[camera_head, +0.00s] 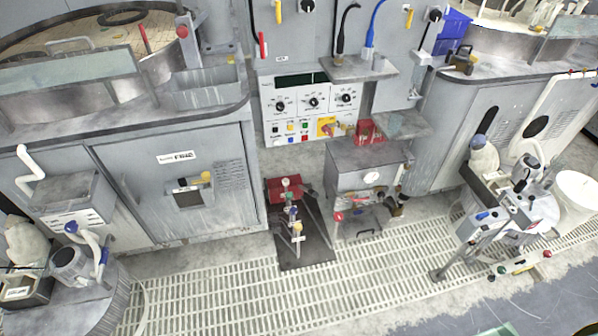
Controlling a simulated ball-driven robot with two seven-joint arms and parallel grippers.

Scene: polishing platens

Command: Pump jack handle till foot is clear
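A small red jack-like device (284,190) stands on a dark plate (318,248) on the floor, between the left machine and a grey steel cabinet. A thin upright handle or lever (297,229) with blue and red parts rises in front of it and carries a small white tag. It is too small to tell which piece is the jack handle, or whether a machine foot touches the floor. Neither of my grippers shows in the head view, and nothing is seen holding the handle.
The grey cabinet (352,181) stands close right of the dark plate. A left machine cabinet (182,218) stands close left. A slatted floor grating (375,262) runs in front. A cluttered cart (487,228) and white bucket (577,190) stand at right.

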